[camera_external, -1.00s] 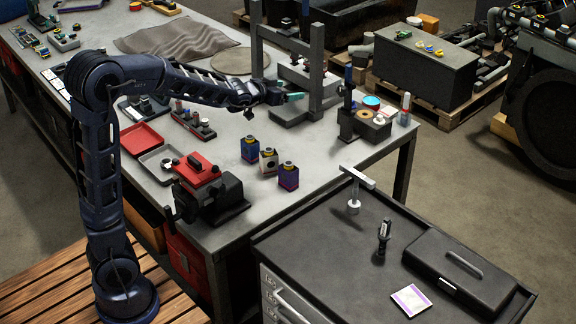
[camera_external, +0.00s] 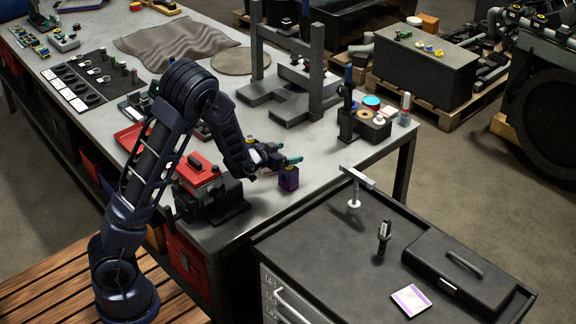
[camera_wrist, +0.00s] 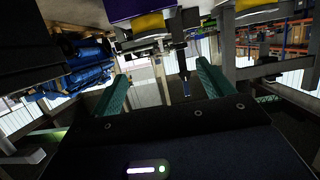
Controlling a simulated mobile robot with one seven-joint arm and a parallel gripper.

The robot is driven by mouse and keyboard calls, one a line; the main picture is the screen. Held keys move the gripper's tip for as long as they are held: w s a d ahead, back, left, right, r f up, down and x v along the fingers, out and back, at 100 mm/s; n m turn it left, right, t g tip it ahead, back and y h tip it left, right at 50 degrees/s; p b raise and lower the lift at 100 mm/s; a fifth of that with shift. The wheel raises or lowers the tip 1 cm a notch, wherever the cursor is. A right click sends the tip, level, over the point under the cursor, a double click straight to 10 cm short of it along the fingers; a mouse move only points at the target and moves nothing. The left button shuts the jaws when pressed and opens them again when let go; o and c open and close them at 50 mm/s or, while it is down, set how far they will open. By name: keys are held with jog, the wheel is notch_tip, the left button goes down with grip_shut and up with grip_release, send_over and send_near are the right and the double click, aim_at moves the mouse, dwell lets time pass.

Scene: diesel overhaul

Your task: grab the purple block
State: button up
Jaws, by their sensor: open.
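The purple block (camera_external: 289,181) stands upright on the workbench near its front edge. In the external view my gripper (camera_external: 284,161) is just above and beside it, and its teal fingers partly cover the block's top. In the wrist view my gripper (camera_wrist: 162,70) is open, with nothing visible between the fingers. A purple block with a yellow part (camera_wrist: 130,9) shows at that view's top edge, beyond and outside the fingers; the view looks upside down. I cannot tell whether the gripper touches the block.
A blue block's yellow cap (camera_external: 249,139) shows behind my gripper; the beige block is mostly hidden. A red-topped vise (camera_external: 198,171) stands left of the gripper. A grey press frame (camera_external: 318,85) is behind. The bench right of the purple block is clear.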

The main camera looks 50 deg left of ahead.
aim_at(292, 168)
jog(key=shift+f, duration=3.65)
jog(key=shift+x, duration=1.45)
jog(key=shift+r, duration=0.1)
jog(key=c, duration=1.3)
jog(key=shift+c, duration=0.4)
jog(key=shift+r, duration=0.1)
